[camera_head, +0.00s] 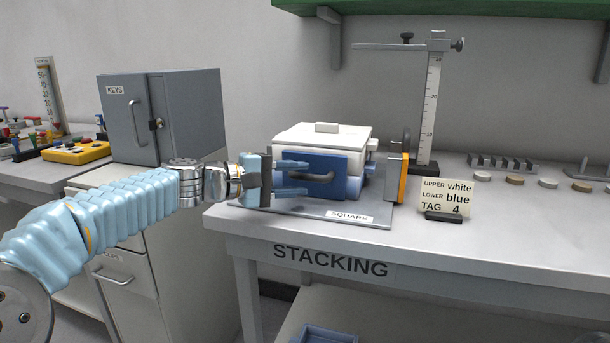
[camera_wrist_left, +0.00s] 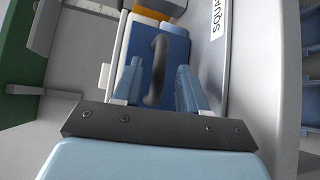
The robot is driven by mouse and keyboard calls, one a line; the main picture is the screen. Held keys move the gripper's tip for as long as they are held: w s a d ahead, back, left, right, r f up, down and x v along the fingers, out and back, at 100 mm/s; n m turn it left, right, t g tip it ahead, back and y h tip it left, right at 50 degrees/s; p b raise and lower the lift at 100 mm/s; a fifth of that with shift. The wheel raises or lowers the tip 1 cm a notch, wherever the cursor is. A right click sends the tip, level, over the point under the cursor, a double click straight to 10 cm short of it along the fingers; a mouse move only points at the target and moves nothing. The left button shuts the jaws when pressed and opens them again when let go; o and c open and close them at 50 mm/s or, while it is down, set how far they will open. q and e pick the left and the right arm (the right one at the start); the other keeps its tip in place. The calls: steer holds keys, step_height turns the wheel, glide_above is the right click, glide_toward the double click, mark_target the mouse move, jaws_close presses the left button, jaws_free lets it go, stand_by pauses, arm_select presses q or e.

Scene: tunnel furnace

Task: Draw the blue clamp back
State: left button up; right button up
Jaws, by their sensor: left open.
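The blue clamp (camera_head: 326,178) is an upright blue plate with a dark curved handle, standing at the left side of the stacked boxes on the square base. In the left wrist view the blue clamp (camera_wrist_left: 141,52) has its handle between my fingers. My left gripper (camera_head: 303,177) is open, with one finger above the other in the head view and both reaching across the plate's front. In the left wrist view the left gripper (camera_wrist_left: 159,66) has a finger on each side of the handle, with gaps visible. My right gripper is out of view.
A white box (camera_head: 320,136) sits on a blue box (camera_head: 355,187), with an orange clamp (camera_head: 395,178) at their right. The base plate (camera_head: 290,205) is labelled SQUARE. A height gauge (camera_head: 431,110) and tag card (camera_head: 446,195) stand to the right. A grey key cabinet (camera_head: 190,110) is at left.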

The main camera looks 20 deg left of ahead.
mark_target(311, 179)
arm_select(q)
steer(key=shift+x, duration=1.25)
jaws_close()
